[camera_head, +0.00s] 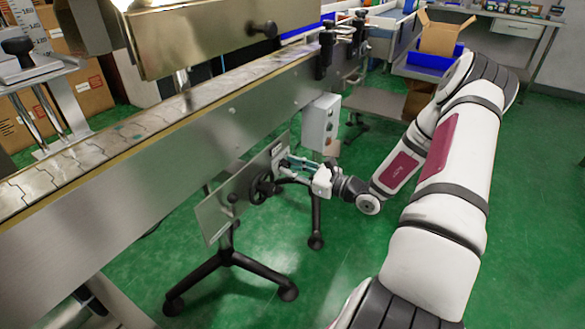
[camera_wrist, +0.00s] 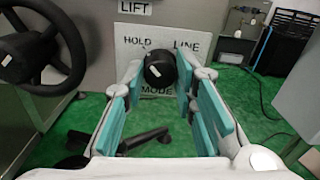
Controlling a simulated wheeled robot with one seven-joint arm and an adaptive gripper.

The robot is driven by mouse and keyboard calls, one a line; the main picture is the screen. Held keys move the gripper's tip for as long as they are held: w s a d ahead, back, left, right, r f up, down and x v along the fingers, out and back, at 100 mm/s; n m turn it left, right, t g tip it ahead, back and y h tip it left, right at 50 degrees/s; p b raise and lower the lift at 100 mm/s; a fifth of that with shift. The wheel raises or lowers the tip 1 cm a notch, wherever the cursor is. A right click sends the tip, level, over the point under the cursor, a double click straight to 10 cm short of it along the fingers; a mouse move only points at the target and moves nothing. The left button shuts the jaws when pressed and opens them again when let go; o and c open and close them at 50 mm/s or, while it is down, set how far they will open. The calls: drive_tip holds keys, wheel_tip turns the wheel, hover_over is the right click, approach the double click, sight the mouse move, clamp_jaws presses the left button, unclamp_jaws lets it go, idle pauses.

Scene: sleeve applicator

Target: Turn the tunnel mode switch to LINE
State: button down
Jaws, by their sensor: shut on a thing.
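The tunnel mode switch is a black round knob (camera_wrist: 160,68) on a white label plate (camera_wrist: 205,48) in the wrist view. The plate reads HOLD at upper left, LINE at upper right and MODE below. My gripper (camera_wrist: 158,76) has its teal fingers on either side of the knob and is shut on it. I cannot tell which word the knob points to. In the head view my gripper (camera_head: 287,164) reaches the panel (camera_head: 222,207) from the right, and the knob is hidden there.
In the head view, a grey control box (camera_head: 320,122) hangs above my gripper, under the conveyor (camera_head: 150,150). Black stand legs (camera_head: 230,262) are below. Green floor is open at right.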

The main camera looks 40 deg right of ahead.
drive_tip(key=shift+m+p, duration=0.4)
drive_tip(key=shift+p, duration=0.05)
drive_tip(key=m+p, duration=0.2)
drive_tip(key=p, duration=0.1)
drive_tip(key=shift+r+m+p, duration=0.15)
drive_tip(key=shift+m+p, duration=0.15)
drive_tip(key=shift+m, duration=0.1)
drive_tip(key=m+p, duration=0.3)
drive_tip(key=m, duration=0.1)
drive_tip(key=shift+m+p, duration=0.3)
drive_tip(key=m+p, duration=0.1)
drive_tip(key=m, duration=0.1)
drive_tip(key=m+p, duration=0.1)
drive_tip(key=m, duration=0.1)
drive_tip(key=shift+d+f+m, duration=0.1)
drive_tip(key=shift+f+m, duration=0.1)
drive_tip(key=shift+m, duration=0.1)
drive_tip(key=m+p, duration=0.1)
drive_tip(key=m, duration=0.3)
drive_tip(key=shift+f+m, duration=0.1)
drive_tip(key=shift+m, duration=0.3)
drive_tip(key=shift+m+p, duration=0.3)
drive_tip(key=c, duration=1.3)
unclamp_jaws()
